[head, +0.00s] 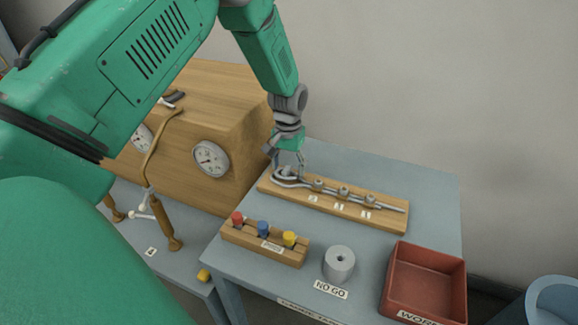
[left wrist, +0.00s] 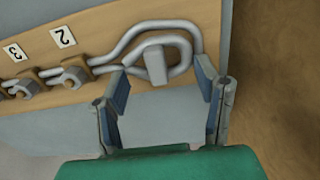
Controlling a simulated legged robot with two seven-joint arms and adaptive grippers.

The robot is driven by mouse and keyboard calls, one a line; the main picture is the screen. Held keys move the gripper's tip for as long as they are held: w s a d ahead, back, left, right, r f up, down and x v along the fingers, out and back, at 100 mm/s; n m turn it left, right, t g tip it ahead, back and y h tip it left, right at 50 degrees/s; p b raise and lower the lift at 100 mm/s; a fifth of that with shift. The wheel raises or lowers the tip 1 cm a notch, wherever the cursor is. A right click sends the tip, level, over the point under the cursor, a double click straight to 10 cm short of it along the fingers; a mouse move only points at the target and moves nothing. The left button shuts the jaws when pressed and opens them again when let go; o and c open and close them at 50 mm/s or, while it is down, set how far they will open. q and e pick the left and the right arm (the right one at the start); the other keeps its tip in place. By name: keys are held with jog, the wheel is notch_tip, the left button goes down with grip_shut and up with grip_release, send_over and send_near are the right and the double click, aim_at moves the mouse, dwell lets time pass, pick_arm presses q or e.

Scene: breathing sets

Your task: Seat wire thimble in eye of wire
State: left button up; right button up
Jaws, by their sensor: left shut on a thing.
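The wire (head: 385,202) lies along a wooden board (head: 388,218), its eye at the board's left end. The eye also shows in the left wrist view (left wrist: 197,40) as a thick grey loop. A smaller grey teardrop ring, which looks like the wire thimble (left wrist: 183,70), lies inside or over that loop, with a grey block (left wrist: 155,65) at its middle. I cannot tell whether the ring touches the wire all round. My left gripper (head: 288,167) points down at the eye. My right gripper is out of view.
Several clips (head: 343,193) hold the wire along the board. In front stand a rack with coloured plugs (head: 262,243), a grey cylinder (head: 339,263) and a red tray (head: 425,285). A wooden cabinet with gauges (head: 222,110) rises to the left. The table's back right (head: 420,180) is clear.

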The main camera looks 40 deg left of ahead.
aim_at(288, 166)
pick_arm(q)
jog(key=shift+f, duration=0.6)
jog(key=o, duration=1.3)
jog(key=shift+o, duration=0.2)
jog(key=shift+r, duration=0.4)
notch_tip(288, 166, up, 10)
jog(key=shift+r, duration=0.5)
jog(key=shift+r, duration=0.1)
